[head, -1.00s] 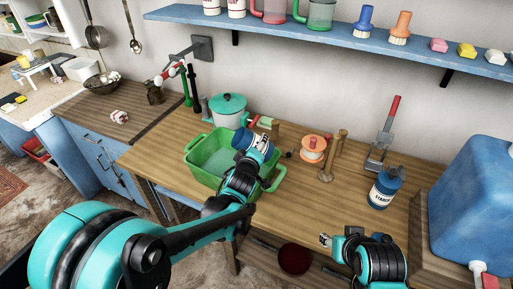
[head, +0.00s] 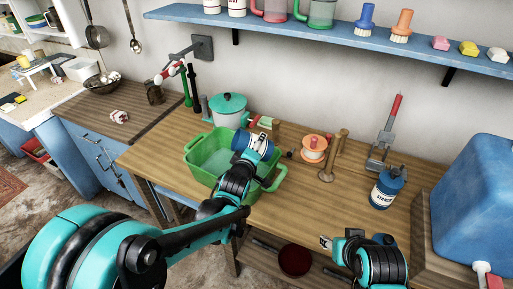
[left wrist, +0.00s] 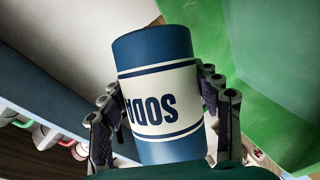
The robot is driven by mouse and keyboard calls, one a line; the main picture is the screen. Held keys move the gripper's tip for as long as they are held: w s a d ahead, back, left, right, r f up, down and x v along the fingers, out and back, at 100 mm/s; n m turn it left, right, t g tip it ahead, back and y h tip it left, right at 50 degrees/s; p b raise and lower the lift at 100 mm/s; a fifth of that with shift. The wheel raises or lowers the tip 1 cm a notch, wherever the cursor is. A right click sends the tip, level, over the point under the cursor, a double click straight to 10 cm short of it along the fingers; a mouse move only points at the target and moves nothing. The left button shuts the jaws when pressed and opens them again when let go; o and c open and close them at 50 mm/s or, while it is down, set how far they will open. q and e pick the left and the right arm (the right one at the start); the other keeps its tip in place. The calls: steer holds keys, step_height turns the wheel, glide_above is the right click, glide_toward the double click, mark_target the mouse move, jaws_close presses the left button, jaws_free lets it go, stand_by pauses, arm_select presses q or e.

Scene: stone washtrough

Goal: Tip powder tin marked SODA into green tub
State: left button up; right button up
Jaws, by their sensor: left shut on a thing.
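My left gripper (head: 250,153) is shut on the blue and white SODA tin (head: 241,141) and holds it over the green tub (head: 200,180). The tin lies tipped well over, with its blue end toward the left above the tub. In the left wrist view the tin (left wrist: 157,88) sits between both fingers, its SODA lettering upside down, with the green tub wall (left wrist: 270,70) beside it. The tub stands on the wooden counter; no powder stream can be made out. My right gripper (head: 326,242) is near the counter's front edge, apart from everything; its fingers are too small to judge.
A blue STARCH tin (head: 386,188) stands at the right. A teal-lidded pot (head: 228,108) stands behind the tub. An orange spool (head: 313,148) and wooden posts (head: 333,160) are to its right. A blue tank (head: 480,205) fills the far right.

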stand_by(0.4)
arm_select(q)
steer(key=shift+f+n+h+b, duration=0.3)
steer(key=shift+n+b, duration=0.1)
steer(key=shift+b, duration=0.15)
steer(key=shift+n+b, duration=0.3)
steer(key=shift+n, duration=0.1)
steer(key=shift+t, duration=0.3)
steer(key=shift+a+f+n+h+b, duration=0.1)
steer(key=shift+f+n+h+b, duration=0.2)
steer(key=shift+b, duration=0.25)
steer(key=shift+a+n+t, duration=0.1)
steer(key=shift+n+t, duration=0.2)
steer(key=shift+n, duration=0.1)
steer(key=shift+a+r+n+t+h, duration=0.35)
steer(key=shift+r+n, duration=0.2)
steer(key=shift+n, duration=0.25)
